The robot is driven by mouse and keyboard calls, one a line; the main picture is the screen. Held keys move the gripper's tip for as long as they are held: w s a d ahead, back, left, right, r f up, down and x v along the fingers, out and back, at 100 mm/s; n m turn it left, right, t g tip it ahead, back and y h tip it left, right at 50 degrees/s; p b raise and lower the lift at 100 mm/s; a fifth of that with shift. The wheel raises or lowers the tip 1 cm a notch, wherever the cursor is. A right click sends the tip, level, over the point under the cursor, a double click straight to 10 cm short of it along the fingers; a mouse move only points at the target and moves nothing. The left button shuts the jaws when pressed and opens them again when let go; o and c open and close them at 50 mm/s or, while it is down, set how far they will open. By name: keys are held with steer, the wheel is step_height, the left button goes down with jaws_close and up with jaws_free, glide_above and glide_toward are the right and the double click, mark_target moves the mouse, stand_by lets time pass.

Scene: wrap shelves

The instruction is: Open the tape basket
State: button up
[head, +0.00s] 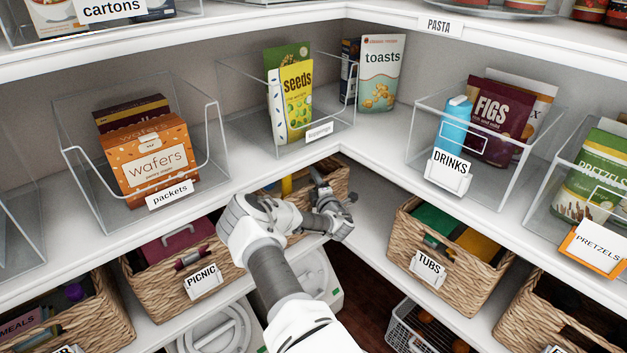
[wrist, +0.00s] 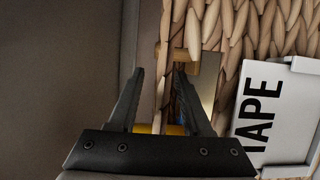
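The tape basket (head: 337,180) is a woven wicker basket in the inside corner of the lower shelf, partly hidden behind my arm in the head view. In the wrist view, its wicker wall (wrist: 238,35) and white TAPE label (wrist: 272,115) fill the right side. My gripper (head: 320,180) is at the basket in the head view. In the wrist view, my gripper (wrist: 158,70) has its two dark fingers apart, close to the basket's edge, with a strip of wicker showing between them. I cannot tell whether the fingers touch it. Something yellow shows inside the basket.
The PICNIC basket (head: 160,285) stands left of my arm and the TUBS basket (head: 468,290) to the right. The upper shelf (head: 240,170) runs just above, with clear bins holding wafers, seeds and figs. White lidded containers (head: 318,275) sit below.

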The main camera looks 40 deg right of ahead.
jaws_close()
stand_by(1.2)
